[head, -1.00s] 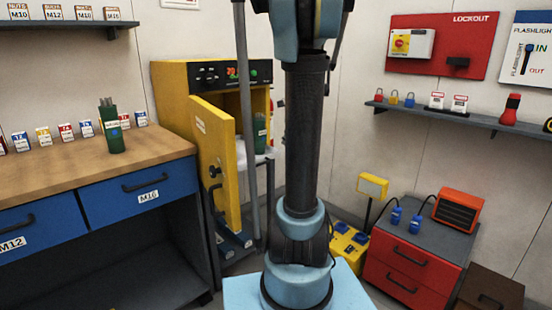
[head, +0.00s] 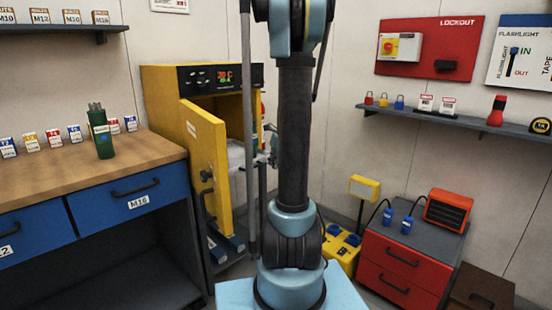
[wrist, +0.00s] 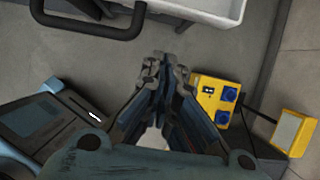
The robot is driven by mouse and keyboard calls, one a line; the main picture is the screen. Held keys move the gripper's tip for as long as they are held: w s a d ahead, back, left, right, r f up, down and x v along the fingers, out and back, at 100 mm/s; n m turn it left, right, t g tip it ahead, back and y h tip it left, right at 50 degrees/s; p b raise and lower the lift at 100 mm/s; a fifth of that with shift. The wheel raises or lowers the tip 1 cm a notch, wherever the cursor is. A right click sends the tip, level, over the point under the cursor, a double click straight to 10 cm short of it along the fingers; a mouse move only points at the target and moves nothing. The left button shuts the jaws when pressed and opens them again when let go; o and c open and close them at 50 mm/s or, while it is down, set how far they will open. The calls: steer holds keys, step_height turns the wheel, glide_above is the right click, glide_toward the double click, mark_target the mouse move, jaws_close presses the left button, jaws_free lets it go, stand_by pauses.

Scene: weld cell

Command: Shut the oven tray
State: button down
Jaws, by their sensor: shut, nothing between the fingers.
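The yellow oven (head: 160,92) stands at the back left in the head view. Its yellow door (head: 204,150) is swung open toward me. A pale tray (head: 237,155) shows low in the oven opening, partly hidden by the door and a grey post. In the wrist view, a whitish tray (wrist: 215,8) with a raised rim is cut off at the top edge. My gripper (wrist: 160,62) is shut and empty, apart from the tray in that picture and below its rim. In the head view, my gripper (head: 272,145) is partly hidden behind my arm, right of the opening.
A wooden-topped bench (head: 60,180) with blue drawers stands left of the oven. A yellow power box (head: 341,248) shows on the floor, also in the wrist view (wrist: 216,104). A black bar handle (wrist: 90,28) is at the wrist view's upper left. A red drawer cabinet (head: 400,270) stands right.

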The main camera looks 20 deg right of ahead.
steer(key=w+a, duration=0.2)
steer(key=w, duration=0.1)
steer(key=shift+w+r, duration=0.1)
steer(key=shift+d, duration=0.1)
stand_by(0.3)
